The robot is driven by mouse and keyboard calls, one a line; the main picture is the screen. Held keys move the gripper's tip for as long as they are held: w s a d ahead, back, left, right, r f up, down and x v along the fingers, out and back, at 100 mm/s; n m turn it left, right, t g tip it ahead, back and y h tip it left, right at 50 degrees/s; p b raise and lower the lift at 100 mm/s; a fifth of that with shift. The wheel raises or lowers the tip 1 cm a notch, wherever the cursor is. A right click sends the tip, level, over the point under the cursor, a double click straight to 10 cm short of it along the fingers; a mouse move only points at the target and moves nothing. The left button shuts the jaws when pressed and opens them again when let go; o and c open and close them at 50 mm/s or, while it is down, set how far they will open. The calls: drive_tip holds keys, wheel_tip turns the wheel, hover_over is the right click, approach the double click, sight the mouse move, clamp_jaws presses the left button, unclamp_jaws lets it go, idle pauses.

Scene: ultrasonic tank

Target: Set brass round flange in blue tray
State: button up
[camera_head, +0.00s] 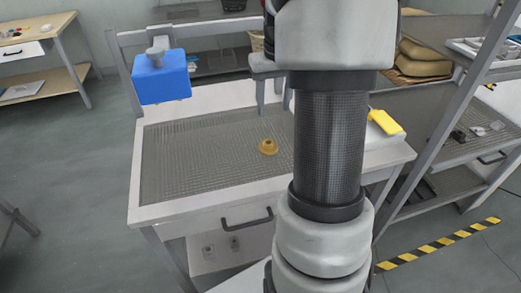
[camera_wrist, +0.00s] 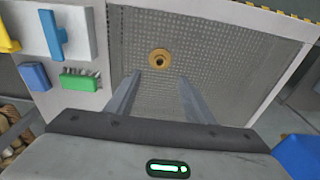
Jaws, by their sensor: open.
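The brass round flange (camera_head: 268,147) lies on the mesh floor of the bench, with its round hub and centre hole facing up. In the wrist view the flange (camera_wrist: 159,59) appears just beyond my fingertips, roughly between their lines. My gripper (camera_wrist: 160,76) is open and empty, above the mesh and apart from the flange. A blue box-like thing (camera_head: 161,77) is at the bench's back left; it looks like the only large blue container, but its inside is hidden. A blue corner (camera_wrist: 300,155) at the wrist view's lower right seems to be the same thing.
Beside the mesh (camera_wrist: 230,62), a pale ledge holds a blue-handled item (camera_wrist: 54,36), a small blue block (camera_wrist: 33,76), a green brush-like item (camera_wrist: 80,80) and a yellow thing (camera_wrist: 7,36). A shelf rack (camera_head: 440,130) stands at right. The mesh around the flange is clear.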

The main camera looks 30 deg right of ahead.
drive_tip(key=b, duration=0.1)
hover_over(268, 142)
drive_tip(key=s, duration=0.2)
wheel_tip(268, 142, down, 10)
drive_tip(key=shift+f, duration=0.25)
drive_tip(key=shift+w+f+b, duration=0.2)
drive_tip(key=shift+w+f, duration=0.1)
drive_tip(key=shift+f, duration=0.55)
drive_tip(key=shift+w+f+b, duration=0.15)
drive_tip(key=shift+w+f, duration=0.1)
drive_tip(key=shift+f, duration=0.6)
drive_tip(key=shift+w+f+b, duration=0.2)
drive_tip(key=shift+w+f, duration=0.1)
drive_tip(key=shift+f, duration=0.55)
clamp_jaws()
